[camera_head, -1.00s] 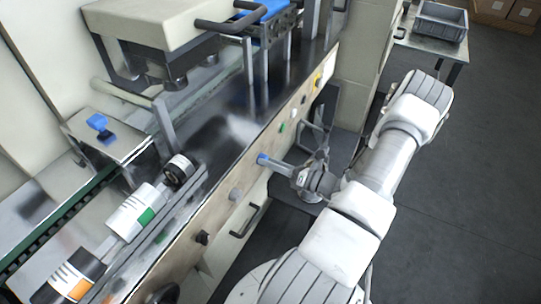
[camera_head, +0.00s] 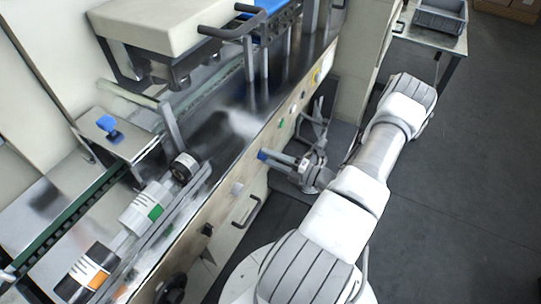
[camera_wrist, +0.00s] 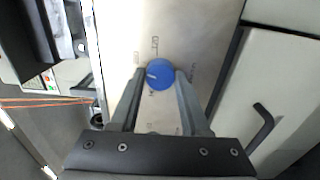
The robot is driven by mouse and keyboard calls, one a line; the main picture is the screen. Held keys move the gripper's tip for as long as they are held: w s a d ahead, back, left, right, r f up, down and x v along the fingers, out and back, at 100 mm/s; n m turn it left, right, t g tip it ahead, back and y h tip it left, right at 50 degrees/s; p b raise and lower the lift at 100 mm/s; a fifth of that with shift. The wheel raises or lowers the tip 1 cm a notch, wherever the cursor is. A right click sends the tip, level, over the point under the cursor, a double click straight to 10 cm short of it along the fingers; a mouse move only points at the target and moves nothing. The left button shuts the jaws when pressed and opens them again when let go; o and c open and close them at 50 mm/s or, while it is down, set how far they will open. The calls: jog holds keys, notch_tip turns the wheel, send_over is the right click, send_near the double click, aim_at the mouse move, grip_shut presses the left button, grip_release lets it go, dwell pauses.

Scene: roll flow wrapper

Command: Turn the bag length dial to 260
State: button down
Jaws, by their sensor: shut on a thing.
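The blue dial (camera_wrist: 160,75) is on the beige front panel (camera_wrist: 200,30) of the wrapper, with a pale pointer mark toward its left side in the wrist view. The dial also shows in the head view (camera_head: 262,155), at the tip of my gripper. My gripper (camera_wrist: 159,78) has its two fingers on either side of the dial and is shut on it. The fingers hide parts of the panel print beside the dial.
A grey knob (camera_head: 237,188) and a black knob (camera_head: 207,230) sit on the same panel, left of the dial. A green button (camera_head: 293,121) lies to its right. A dark door handle (camera_head: 247,212) sticks out below.

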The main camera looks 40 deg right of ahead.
jog(key=shift+m, duration=0.9)
jog(key=shift+c, duration=1.9)
grip_release()
jog(key=shift+s, duration=0.1)
jog(key=v, duration=1.7)
jog(key=shift+p, duration=0.4)
jog(key=shift+s+d, duration=0.1)
